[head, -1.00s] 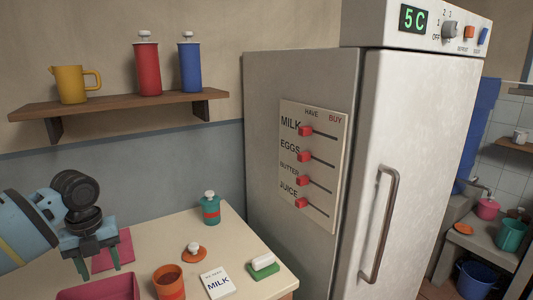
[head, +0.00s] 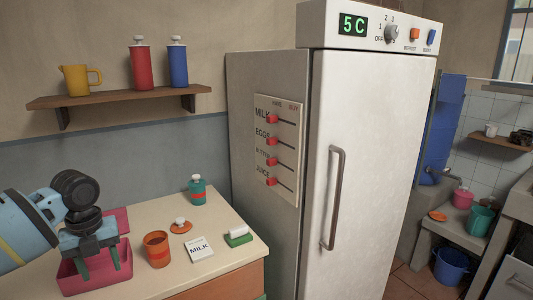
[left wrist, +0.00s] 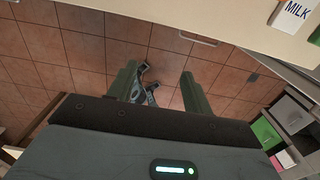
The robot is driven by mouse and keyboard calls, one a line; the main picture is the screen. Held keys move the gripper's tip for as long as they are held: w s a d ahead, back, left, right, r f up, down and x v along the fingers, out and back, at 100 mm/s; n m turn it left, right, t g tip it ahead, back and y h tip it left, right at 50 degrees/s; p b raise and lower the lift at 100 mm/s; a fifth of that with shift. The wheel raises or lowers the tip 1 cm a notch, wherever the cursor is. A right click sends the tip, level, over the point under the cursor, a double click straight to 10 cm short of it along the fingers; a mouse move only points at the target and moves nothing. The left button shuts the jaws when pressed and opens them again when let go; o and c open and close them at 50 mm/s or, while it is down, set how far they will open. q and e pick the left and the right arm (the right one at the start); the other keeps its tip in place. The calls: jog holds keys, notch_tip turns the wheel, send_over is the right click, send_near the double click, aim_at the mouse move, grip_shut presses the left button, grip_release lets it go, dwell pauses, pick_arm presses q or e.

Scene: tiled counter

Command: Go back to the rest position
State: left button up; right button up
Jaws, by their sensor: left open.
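My left gripper (head: 97,262) is at the lower left of the head view, in front of a pink tray (head: 75,290) at the counter's left end. In the left wrist view its two green fingers (left wrist: 158,88) stand apart with nothing between them, over the tiled floor. My right gripper is not in view.
The counter (head: 190,272) holds an orange cup (head: 157,250), a teal bottle (head: 197,190), an orange lid (head: 180,227), a milk card (head: 199,249) and a green-and-white block (head: 238,237). A tall fridge (head: 370,150) stands right of the counter. Tiled floor (head: 400,284) shows beyond it.

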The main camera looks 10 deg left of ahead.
pick_arm(q)
jog(key=d+f+n+t+h, duration=0.1)
jog(key=d+f+n, duration=0.2)
jog(key=d+f, duration=0.85)
jog(key=s+d+f+n+t+h+p, duration=0.1)
jog(key=s+d+f+n+t, duration=0.1)
jog(key=s+d+f+n, duration=0.35)
jog(key=s+d+f+n+t+h+p, duration=0.1)
jog(key=s+d+f+n+h, duration=0.15)
jog(key=d+f, duration=0.5)
jog(key=s+d+f+n+t, duration=0.1)
jog(key=s+f+n, duration=0.25)
jog(key=s, duration=0.25)
jog(key=s+d+f+n+t, duration=0.1)
jog(key=s+f+n+t, duration=0.1)
jog(key=s+n, duration=0.3)
jog(key=s+a+n+t+y+p, duration=0.1)
jog(key=s+n, duration=0.5)
jog(key=s, duration=0.8)
jog(key=shift+s+a+r+t+y, duration=0.2)
jog(key=shift+a+t+y, duration=0.2)
jog(key=shift+a+y, duration=0.5)
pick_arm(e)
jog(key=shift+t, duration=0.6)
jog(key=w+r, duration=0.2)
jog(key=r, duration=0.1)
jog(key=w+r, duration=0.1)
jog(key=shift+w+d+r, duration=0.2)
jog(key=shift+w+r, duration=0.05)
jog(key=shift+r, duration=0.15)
